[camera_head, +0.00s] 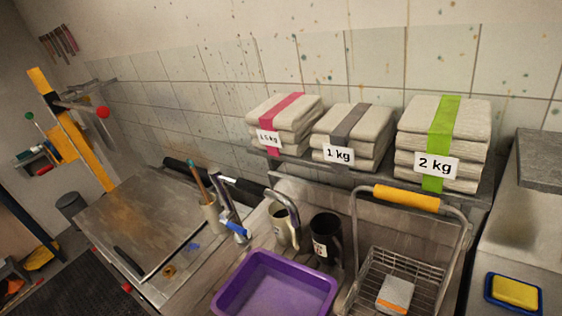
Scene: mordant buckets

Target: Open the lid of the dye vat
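A flat, brown-stained metal panel (150,222) lies to the left of the sink area and looks like the lid of the dye vat. It appears to lie flat and closed. A dark bar (128,261) that looks like a handle is at its near edge. A thick black bar (190,172) runs along its far right side. The vat's inside is hidden. My gripper does not show in this view.
A chrome tap (226,200) and a cup holding sticks (211,212) stand right of the panel. A purple basin (275,287), mugs (326,238) and a wire basket (400,275) sit nearer. Labelled cloth stacks (443,140) rest on a shelf. A yellow-orange post (80,140) rises at left.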

